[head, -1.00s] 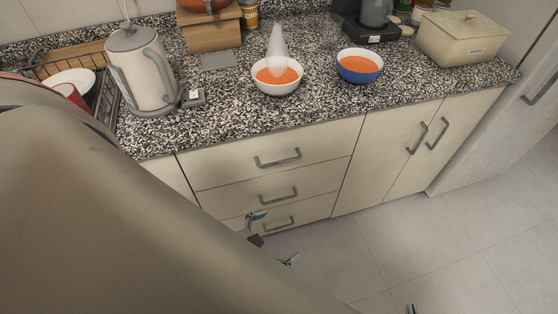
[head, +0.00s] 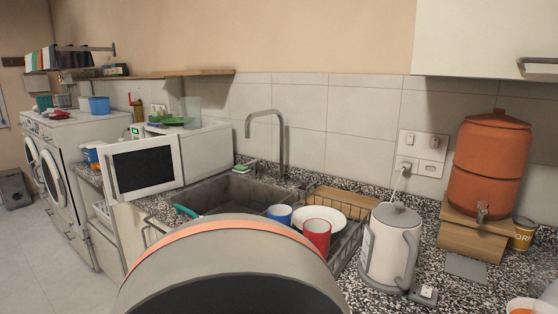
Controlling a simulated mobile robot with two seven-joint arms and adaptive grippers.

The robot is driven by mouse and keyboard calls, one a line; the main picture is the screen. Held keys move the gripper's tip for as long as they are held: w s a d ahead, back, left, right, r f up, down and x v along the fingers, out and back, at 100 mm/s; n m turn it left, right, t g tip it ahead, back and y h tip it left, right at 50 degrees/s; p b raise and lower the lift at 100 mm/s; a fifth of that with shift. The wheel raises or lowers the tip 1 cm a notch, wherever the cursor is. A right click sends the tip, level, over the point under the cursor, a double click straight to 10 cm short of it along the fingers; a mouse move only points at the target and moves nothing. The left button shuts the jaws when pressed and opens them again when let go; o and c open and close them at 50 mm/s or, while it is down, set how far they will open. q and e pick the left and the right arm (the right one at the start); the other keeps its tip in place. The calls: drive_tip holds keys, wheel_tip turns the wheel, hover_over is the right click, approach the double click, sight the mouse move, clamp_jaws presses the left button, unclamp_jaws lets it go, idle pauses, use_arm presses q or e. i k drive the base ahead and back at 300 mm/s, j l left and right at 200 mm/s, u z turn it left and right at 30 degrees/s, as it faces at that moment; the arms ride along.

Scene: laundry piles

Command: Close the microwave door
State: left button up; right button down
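The white microwave (head: 207,150) stands on the counter left of the sink in the head view. Its door (head: 143,166) is open and swung out toward me, with a dark window and a handle at its left edge. A green display glows on the microwave's panel behind the door's top edge. The inside of the microwave is hidden by the door. Neither of my grippers shows in this view. A large rounded part of my own arm fills the bottom middle and hides part of the counter front.
The sink (head: 232,193) and tap (head: 281,140) are right of the microwave. A dish rack with a white plate (head: 320,218), blue cup (head: 280,214) and red cup (head: 317,235) follows, then a kettle (head: 391,246). Washing machines (head: 62,165) stand far left. Left floor (head: 50,262) is clear.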

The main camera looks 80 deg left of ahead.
sight(135, 169)
drive_tip(key=u, duration=3.1)
